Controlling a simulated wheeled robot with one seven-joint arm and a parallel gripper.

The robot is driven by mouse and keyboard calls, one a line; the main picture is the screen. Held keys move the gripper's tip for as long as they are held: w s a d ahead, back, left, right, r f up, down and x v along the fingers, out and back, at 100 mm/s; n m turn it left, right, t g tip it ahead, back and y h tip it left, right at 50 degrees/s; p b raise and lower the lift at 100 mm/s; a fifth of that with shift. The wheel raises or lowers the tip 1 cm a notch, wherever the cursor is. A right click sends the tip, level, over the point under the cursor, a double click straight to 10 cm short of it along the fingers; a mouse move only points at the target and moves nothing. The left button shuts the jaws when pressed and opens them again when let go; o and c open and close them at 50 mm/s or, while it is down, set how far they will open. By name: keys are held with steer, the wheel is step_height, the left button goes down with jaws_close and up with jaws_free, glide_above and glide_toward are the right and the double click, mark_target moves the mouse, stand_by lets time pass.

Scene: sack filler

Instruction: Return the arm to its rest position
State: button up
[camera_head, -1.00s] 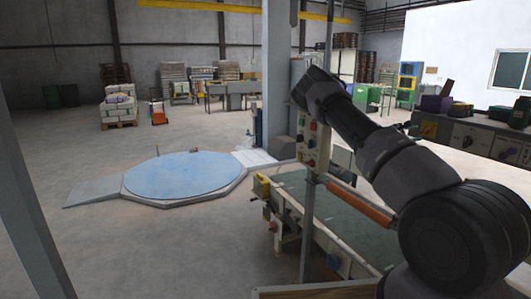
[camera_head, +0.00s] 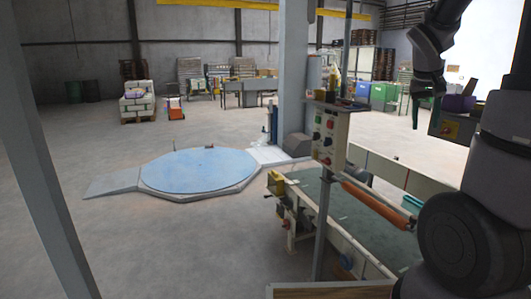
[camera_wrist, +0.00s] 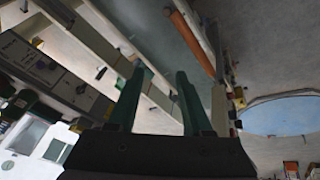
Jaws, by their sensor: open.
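My arm is raised at the right of the head view, bent with the wrist high up. My gripper (camera_head: 426,112) hangs from it at the upper right, with its green fingers pointing down. In the wrist view my gripper (camera_wrist: 160,92) shows two green fingers spread apart with nothing between them. It is open and empty, clear of the conveyor and the control box.
The control box (camera_head: 330,135) stands on a post before the conveyor (camera_head: 335,210), which has an orange roller (camera_head: 378,204). A blue round platform (camera_head: 205,170) lies on the floor to the left. A grey column (camera_head: 291,70) stands behind. Open floor lies at left.

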steer(key=s+a+r+t+y, duration=0.2)
steer(key=s+a+r, duration=0.2)
steer(key=s+a, duration=0.4)
steer(key=s+a+r+t+y, duration=0.2)
steer(key=s+a, duration=0.6)
steer(key=a, duration=0.4)
steer(key=shift+s+r+y, duration=0.25)
steer(key=shift+r+y, duration=0.55)
steer(key=shift+r, duration=0.15)
